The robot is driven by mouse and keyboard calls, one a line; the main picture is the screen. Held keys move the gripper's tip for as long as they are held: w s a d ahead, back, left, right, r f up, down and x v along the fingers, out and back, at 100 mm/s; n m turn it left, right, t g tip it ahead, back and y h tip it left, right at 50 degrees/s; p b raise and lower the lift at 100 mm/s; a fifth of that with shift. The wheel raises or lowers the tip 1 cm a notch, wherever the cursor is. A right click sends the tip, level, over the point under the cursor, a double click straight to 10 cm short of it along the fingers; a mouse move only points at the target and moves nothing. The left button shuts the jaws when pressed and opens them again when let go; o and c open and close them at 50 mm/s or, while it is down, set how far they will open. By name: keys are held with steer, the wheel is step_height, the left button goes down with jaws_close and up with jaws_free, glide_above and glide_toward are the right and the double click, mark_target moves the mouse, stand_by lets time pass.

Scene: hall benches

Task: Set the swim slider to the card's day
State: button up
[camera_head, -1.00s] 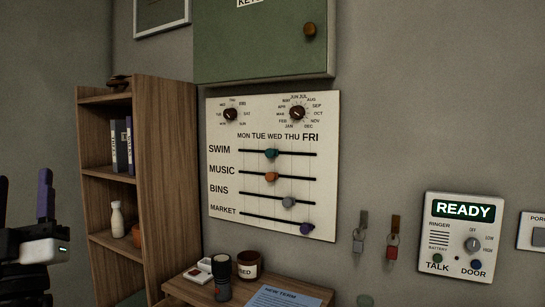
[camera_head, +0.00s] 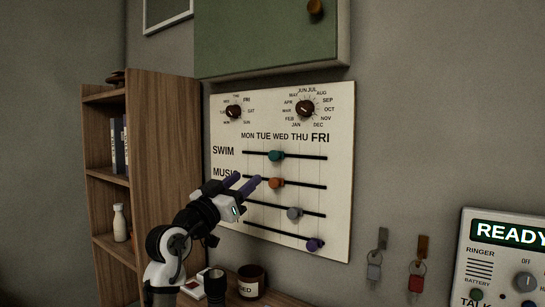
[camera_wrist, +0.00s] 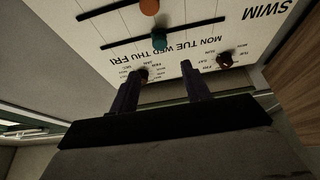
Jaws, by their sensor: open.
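The swim slider's teal knob (camera_head: 276,155) sits on the top track of the white wall panel (camera_head: 340,200), roughly under WED. In the wrist view the panel appears upside down, and the teal knob (camera_wrist: 159,42) is beyond my fingertips. My gripper (camera_head: 245,181) is open and empty, its purple fingers in front of the panel near the MUSIC label, left of and below the teal knob in the head view. My gripper's fingers also show in the wrist view (camera_wrist: 160,70), apart from the knob. No card with a readable day is in view now.
Below are the orange music knob (camera_head: 275,183), grey bins knob (camera_head: 294,213) and purple market knob (camera_head: 315,244). Two dials (camera_head: 234,112) (camera_head: 305,109) sit above, under a green cabinet (camera_head: 270,40). A wooden shelf (camera_head: 165,160) stands left; keys (camera_head: 416,280) hang right.

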mark_target(272, 155)
steer(key=p+x, duration=0.3)
steer(key=x, duration=0.8)
steer(key=shift+r+p, duration=0.15)
steer(key=shift+p, duration=0.15)
steer(key=shift+w+d, duration=0.2)
steer(key=shift+w, duration=0.1)
jaws_close()
